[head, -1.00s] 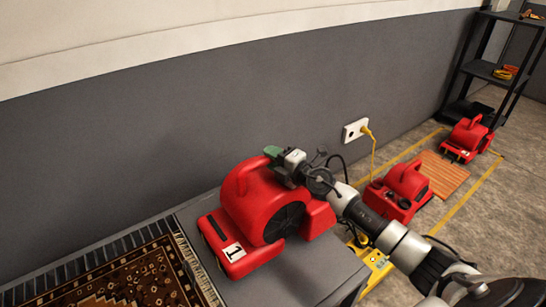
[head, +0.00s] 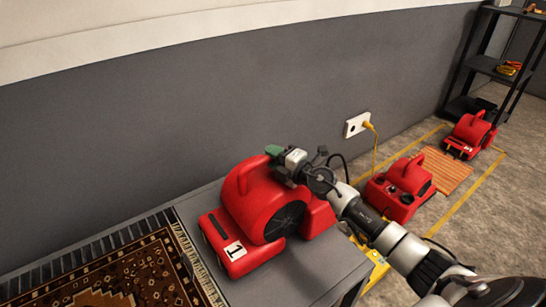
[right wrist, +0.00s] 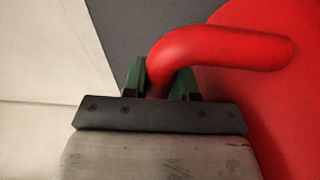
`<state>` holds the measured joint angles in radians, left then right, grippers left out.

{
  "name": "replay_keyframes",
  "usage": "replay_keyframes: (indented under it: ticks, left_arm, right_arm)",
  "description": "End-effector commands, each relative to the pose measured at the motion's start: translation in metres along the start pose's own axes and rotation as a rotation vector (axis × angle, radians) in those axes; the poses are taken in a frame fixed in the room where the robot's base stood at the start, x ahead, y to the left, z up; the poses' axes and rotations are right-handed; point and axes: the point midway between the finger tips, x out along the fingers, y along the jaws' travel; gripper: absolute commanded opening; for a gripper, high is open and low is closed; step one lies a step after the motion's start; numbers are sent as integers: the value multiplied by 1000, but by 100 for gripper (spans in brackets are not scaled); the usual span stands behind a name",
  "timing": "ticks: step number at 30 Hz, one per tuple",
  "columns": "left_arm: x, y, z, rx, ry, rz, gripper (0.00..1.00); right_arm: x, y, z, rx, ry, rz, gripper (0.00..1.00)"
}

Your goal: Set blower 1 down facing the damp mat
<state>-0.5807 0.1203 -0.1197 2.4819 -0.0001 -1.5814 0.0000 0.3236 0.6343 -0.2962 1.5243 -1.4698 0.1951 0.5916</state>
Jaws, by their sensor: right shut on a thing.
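Blower 1 (head: 265,207) is red, with a white "1" label and a dark round side grille. It is upright at the grey bench top (head: 300,272), seemingly on it; a small gap underneath cannot be ruled out. Its slotted, labelled front end points left and toward the patterned mat (head: 120,275), close to the fringe. My right gripper (head: 273,153) is shut on the blower's top handle. In the right wrist view its green fingers (right wrist: 162,82) straddle the red handle (right wrist: 220,48). My left gripper is not in view.
A yellow plug sits in the wall socket (head: 357,125). On the floor, a second red blower (head: 400,188) and a third (head: 470,136) stand by a wooden board (head: 445,172) inside yellow lines. A black shelf (head: 497,68) stands at the far right. The grey wall is behind the bench.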

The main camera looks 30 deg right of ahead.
Motion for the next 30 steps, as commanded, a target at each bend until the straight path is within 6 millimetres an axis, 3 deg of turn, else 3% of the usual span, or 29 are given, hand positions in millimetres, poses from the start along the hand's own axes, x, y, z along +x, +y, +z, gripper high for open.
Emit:
replay_keyframes:
  ticks: [1, 6, 17, 30]
  left_arm:
    - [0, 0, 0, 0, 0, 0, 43]
    - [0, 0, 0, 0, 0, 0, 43]
    - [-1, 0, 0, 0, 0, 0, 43]
    - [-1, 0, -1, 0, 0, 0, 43]
  right_arm:
    - [0, -1, 0, 3, 0, -2, 30]
    - [0, -1, 0, 3, 0, -1, 53]
    - [-7, -1, 0, 3, -1, -2, 53]
    - [-85, -3, 0, 3, 0, -4, 53]
